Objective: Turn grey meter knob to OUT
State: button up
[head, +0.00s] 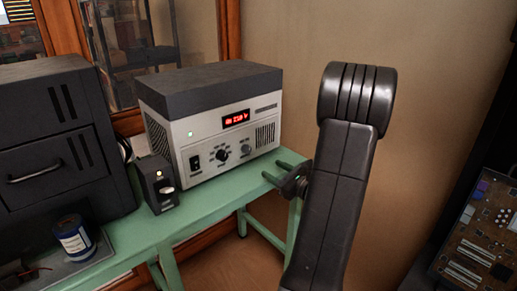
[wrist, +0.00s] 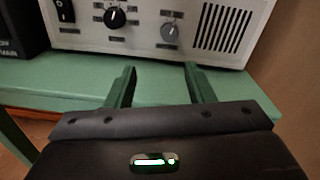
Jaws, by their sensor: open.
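The grey meter knob (head: 246,151) is on the right part of the front panel of a light grey instrument with a dark top (head: 205,85). It also shows in the wrist view (wrist: 170,33), with small labels around it that are too small to read. I cannot tell for sure which label its pointer faces. My gripper (head: 273,171) is in front of the panel, to the lower right of the knob in the head view. Its fingers are apart and empty in the wrist view (wrist: 160,70), with the knob beyond and above the gap, not touched.
A larger black knob (head: 222,156) and a black switch (head: 194,162) are left of the grey knob. A red display (head: 235,119) is above. A small black box (head: 158,184) stands on the green table (head: 205,208) at left. The table strip before the panel is clear.

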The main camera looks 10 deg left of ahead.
aim_at(249, 151)
jog(key=shift+m+t, duration=0.3)
jog(key=x, duration=0.9)
jog(key=w+x, duration=0.1)
jog(key=x, duration=0.4)
jog(key=shift+d+r, duration=0.1)
jog(key=shift+d, duration=0.3)
jog(key=shift+c, duration=0.2)
jog(key=c, duration=0.9)
